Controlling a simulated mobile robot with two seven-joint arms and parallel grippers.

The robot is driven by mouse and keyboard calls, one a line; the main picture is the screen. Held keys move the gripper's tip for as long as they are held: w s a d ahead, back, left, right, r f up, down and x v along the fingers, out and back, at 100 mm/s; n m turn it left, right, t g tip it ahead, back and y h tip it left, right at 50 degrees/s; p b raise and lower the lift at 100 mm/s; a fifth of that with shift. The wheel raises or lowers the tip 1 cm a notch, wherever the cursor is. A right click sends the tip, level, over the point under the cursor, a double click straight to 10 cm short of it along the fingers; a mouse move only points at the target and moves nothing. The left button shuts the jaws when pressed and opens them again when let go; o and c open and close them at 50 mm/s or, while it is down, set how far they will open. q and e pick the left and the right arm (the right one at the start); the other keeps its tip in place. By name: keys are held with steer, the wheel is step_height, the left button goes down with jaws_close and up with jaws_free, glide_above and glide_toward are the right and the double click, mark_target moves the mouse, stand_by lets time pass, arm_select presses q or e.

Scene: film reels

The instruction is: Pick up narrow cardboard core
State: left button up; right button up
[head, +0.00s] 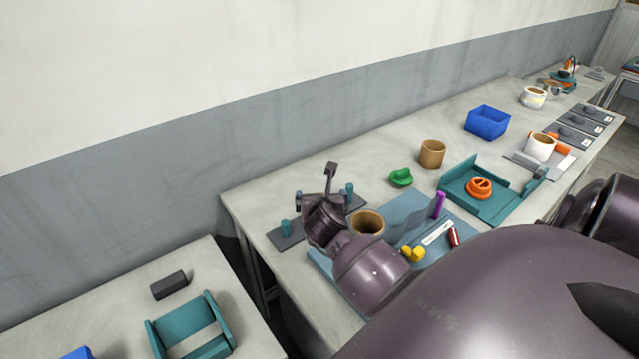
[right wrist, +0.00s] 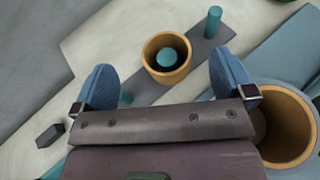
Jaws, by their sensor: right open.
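A narrow cardboard core (right wrist: 152,48) stands upright around a teal peg (right wrist: 167,58) on a dark grey strip (right wrist: 190,72), in the right wrist view. My right gripper (right wrist: 162,66) is open, its two blue fingertips apart on either side of the core in the picture, touching nothing I can make out. In the head view my right gripper (head: 322,215) is over the grey strip (head: 280,238) and hides this core. A wider cardboard core (right wrist: 288,125) is at the right of the wrist view; it also shows in the head view (head: 368,222). My left gripper is not in view.
A blue-grey mat (head: 400,205) holds a purple piece, a yellow piece and a red piece. A green piece (head: 401,177), another cardboard core (head: 432,153), a teal tray (head: 505,205) with an orange hub and a blue bin (head: 487,122) stand farther along the bench.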

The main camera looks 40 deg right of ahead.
steer(key=f, duration=0.7)
steer(key=shift+w+d+f, duration=0.15)
steer(key=shift+w+d, duration=0.1)
steer(key=shift+w, duration=0.1)
steer(key=shift+x, duration=3.25)
steer(key=c, duration=0.6)
